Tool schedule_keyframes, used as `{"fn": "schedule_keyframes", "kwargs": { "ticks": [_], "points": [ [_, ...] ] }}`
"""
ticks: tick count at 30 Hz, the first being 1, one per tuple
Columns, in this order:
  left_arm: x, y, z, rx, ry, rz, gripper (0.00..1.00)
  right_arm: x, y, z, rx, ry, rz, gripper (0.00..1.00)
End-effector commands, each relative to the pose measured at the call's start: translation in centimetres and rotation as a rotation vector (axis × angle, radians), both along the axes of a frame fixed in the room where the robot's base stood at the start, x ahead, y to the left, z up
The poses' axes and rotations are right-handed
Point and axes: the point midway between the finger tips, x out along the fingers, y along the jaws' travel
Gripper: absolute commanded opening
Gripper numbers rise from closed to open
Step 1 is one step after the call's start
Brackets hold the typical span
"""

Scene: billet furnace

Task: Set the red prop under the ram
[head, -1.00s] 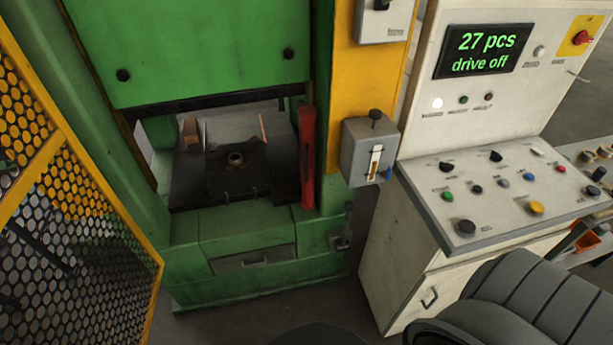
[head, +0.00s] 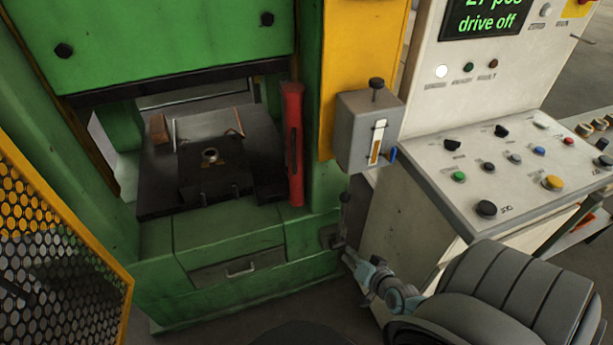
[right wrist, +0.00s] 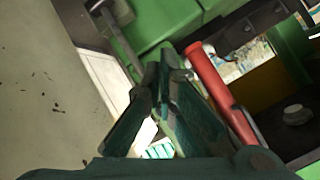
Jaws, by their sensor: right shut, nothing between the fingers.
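The red prop (head: 293,145) stands upright at the right front of the green press, beside the opening. In the right wrist view the red prop (right wrist: 222,95) slants just right of my fingers. The ram (head: 170,45) is the raised green block with a dark lower edge, above the black press bed (head: 157,199). My right gripper (head: 350,260) is shut and empty, low to the right of the prop, near a small lever. Its fingers (right wrist: 160,72) also show shut in the right wrist view. My left gripper is out of view.
A yellow mesh guard (head: 65,260) stands at the left. A grey box with a black knob (head: 368,130) hangs right of the prop. The control console (head: 465,165) reads "drive off". A lever (head: 341,222) sticks up below the grey box. The space between ram and bed is open.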

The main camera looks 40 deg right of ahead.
Motion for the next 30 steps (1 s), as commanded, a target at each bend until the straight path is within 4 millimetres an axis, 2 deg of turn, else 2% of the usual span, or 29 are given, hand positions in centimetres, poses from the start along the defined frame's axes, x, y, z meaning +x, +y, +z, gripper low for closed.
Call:
{"fn": "schedule_keyframes", "kwargs": {
  "ticks": [1,3,6,9,13,22,26,30],
  "points": [
    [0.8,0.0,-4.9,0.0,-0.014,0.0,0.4,3.2,-1.2,0.8,0.106,-0.174,-0.061,0.0],
    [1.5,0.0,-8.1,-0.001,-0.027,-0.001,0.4,6.4,-2.0,5.7,0.323,-0.405,-0.143,0.0],
    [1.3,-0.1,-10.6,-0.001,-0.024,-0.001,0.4,8.3,-1.9,10.5,0.588,-0.581,-0.21,0.0],
    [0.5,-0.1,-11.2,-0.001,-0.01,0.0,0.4,8.9,-1.5,12.8,0.721,-0.639,-0.239,0.0],
    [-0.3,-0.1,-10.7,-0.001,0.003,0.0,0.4,9.0,-1.4,13.7,0.75,-0.648,-0.247,0.0],
    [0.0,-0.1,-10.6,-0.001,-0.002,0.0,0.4,9.6,-1.6,13.7,0.748,-0.647,-0.248,0.0],
    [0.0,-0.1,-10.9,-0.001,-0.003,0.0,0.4,11.4,-2.0,13.7,0.747,-0.65,-0.247,0.0],
    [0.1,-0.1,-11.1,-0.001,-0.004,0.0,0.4,14.3,-2.6,13.6,0.749,-0.65,-0.248,0.0]
  ]
}}
